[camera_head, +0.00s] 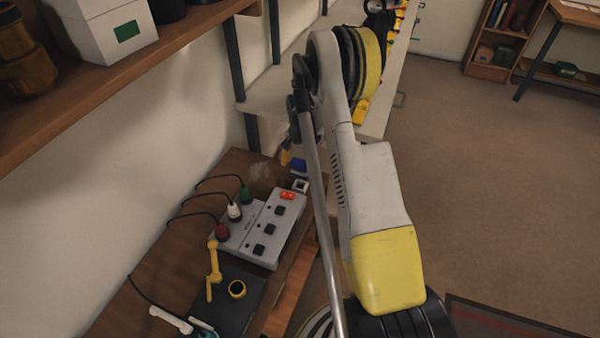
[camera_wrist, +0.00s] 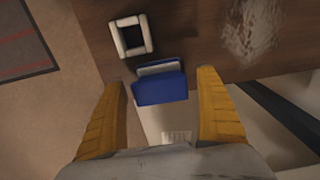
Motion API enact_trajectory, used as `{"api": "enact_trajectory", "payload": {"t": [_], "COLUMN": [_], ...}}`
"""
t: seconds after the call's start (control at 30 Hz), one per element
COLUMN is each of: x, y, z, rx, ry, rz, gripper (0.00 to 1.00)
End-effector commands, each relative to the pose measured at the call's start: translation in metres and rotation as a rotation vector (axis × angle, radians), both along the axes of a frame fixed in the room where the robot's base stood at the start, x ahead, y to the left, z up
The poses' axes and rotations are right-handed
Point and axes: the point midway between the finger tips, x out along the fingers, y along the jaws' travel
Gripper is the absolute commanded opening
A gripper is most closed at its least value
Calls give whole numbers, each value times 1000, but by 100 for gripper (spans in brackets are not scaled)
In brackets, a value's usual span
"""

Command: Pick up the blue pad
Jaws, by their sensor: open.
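The blue pad (camera_wrist: 160,90) lies near the edge of the brown wooden bench (camera_wrist: 195,50) in the wrist view, with a pale grey-white strip along its far side. It also shows in the head view (camera_head: 299,168), small and partly hidden by my arm. My gripper (camera_wrist: 165,75) is open, with one yellow finger on each side of the pad's near side. The fingers look apart from the pad, and nothing is between them except the pad seen beyond or level with them; the depth is hard to tell. In the head view the gripper is mostly hidden behind my arm.
A white square frame (camera_wrist: 131,36) lies beside the pad. A grey switch box (camera_head: 262,232) with coloured plugs and cables stands nearby on the bench. A dark mat (camera_head: 232,300) holds a yellow ring. A shelf (camera_head: 90,85) overhangs at left; a pale table (camera_head: 265,98) stands behind.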

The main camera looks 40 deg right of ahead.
Motion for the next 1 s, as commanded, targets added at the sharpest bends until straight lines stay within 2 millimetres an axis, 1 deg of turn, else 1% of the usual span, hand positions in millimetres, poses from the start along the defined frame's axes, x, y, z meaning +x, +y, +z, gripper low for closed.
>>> {"api": "enact_trajectory", "payload": {"t": [0.1, 0.13, 0.17, 0.2, 0.27, 0.3, 0.33, 0.63, 0.73, 0.87, 1.0], "x": [0, 0, 0, 0, 0, 0, 0, 0, 0, 0, 0], "y": [0, 0, 0, 0, 0, 0, 0, 0, 0, 0, 0], "z": [2, 2, 2, 2, 2, 2, 2, 2, 6, 20, 45], "rx": [0, 0, 0, 0, 0, 0, 0, 0, 0, 0, 0], "ry": [0, 0, 0, 0, 0, 0, 0, 0, 0, 0, 0], "rz": [0, 0, 0, 0, 0, 0, 0, 0, 0, 0, 0], "gripper": [85, 82, 73, 61, 42, 30, 26, 26, 26, 26, 26]}}
